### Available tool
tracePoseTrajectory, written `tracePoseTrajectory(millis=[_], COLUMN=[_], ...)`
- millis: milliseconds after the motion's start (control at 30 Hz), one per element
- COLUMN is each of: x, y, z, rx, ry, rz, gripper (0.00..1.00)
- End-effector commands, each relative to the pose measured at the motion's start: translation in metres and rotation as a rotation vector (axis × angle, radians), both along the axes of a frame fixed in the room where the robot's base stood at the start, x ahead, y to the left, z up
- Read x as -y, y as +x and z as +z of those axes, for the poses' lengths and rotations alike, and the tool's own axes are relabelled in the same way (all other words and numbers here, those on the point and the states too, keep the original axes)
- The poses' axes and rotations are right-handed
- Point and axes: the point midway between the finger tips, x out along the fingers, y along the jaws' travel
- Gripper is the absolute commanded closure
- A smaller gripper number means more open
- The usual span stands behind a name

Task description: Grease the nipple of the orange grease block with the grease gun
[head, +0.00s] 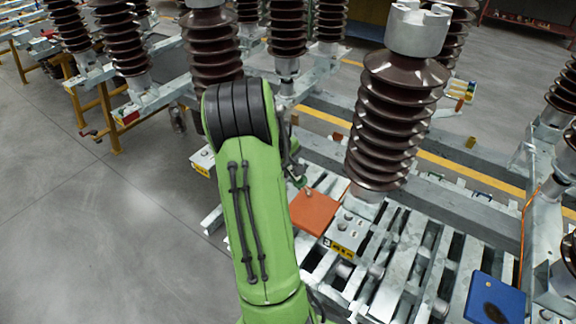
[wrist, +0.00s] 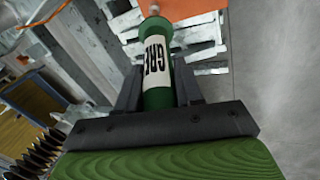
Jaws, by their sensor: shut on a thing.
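My gripper (wrist: 158,88) is shut on the green grease gun (wrist: 156,62), which has a white label with black letters. The gun's pale tip (wrist: 153,9) points to the top of the wrist view and overlaps the orange grease block (wrist: 185,9) there; I cannot tell whether they touch. In the head view the orange grease block (head: 314,212) lies on the steel frame, just right of my arm. My gripper is mostly hidden behind my arm in that view.
A blue block (head: 495,300) lies on the frame at the lower right. A tall brown ribbed insulator (head: 396,115) stands close behind and right of the orange block. More insulators stand at the back. The grey floor (head: 90,220) at left is clear.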

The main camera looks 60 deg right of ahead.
Motion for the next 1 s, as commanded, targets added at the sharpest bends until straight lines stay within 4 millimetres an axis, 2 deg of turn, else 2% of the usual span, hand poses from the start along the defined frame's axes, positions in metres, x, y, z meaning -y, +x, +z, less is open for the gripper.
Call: tracePoseTrajectory(millis=[667, 1000], x=[0.002, -0.002], y=[-0.002, 0.002], z=[-0.007, 0.006], rx=[-0.001, -0.001], ry=[0.001, 0.001], rz=[0.000, 0.002], gripper=[1.00, 1.00])
